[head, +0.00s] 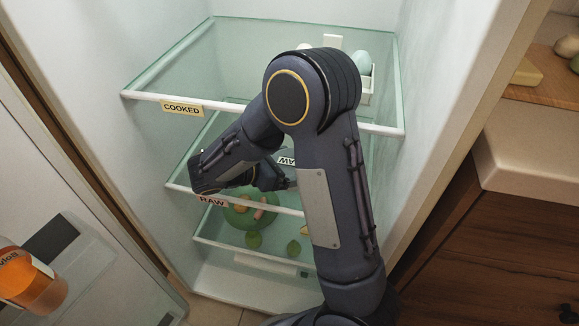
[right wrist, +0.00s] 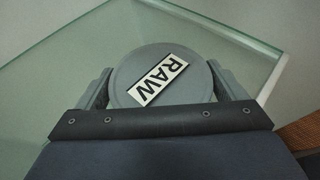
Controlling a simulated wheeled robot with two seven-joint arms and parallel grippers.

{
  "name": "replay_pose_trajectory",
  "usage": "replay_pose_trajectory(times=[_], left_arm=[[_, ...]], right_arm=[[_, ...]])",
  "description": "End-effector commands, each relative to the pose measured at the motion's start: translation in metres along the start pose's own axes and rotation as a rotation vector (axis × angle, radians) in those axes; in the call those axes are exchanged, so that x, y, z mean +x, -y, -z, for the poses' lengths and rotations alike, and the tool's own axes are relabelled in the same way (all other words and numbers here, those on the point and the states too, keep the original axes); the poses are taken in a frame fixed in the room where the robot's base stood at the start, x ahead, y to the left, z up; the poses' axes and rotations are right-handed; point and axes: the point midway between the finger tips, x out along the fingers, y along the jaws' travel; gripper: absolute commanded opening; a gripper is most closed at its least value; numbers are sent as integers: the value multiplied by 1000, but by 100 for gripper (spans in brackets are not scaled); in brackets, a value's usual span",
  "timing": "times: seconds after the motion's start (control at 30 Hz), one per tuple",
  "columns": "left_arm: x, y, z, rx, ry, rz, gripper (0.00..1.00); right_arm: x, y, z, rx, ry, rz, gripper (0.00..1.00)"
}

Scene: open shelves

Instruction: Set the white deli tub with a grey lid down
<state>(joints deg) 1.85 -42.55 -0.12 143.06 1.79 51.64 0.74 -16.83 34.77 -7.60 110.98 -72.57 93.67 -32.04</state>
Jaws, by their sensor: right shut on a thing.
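The tub shows in the right wrist view as a round grey lid (right wrist: 128,72) with a RAW label on it; its white sides are hidden below the lid. My right gripper (right wrist: 160,72) is shut on the tub, one finger on each side. In the head view the lid with its label (head: 287,160) shows partly behind my right arm, at the RAW shelf (head: 180,188) in the fridge. A glass shelf surface lies under the tub; I cannot tell whether the tub touches it. My left gripper is not in view.
The COOKED shelf (head: 150,96) is above, with a white holder of pale eggs (head: 363,63) at its back right. The open door with an orange bottle (head: 30,280) is left. Glass beside the tub looks clear.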

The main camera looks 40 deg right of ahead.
Motion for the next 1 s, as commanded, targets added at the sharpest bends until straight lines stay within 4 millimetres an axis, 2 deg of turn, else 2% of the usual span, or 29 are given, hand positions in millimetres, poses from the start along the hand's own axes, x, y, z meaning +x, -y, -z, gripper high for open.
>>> replay_pose_trajectory(times=[0.23,0.27,0.3,0.57,0.67,0.77,1.0], left_arm=[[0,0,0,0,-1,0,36],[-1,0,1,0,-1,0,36],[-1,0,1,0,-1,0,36],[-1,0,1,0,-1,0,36],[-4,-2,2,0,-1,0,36],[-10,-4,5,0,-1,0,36],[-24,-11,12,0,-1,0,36]], right_arm=[[0,0,2,0,1,0,59],[0,0,1,0,0,0,95],[0,0,1,0,0,0,100],[0,0,-1,1,0,0,100],[-8,0,-3,0,1,-2,100],[-25,-1,-4,-1,0,-4,100],[-78,-1,-4,-1,0,-3,100]])
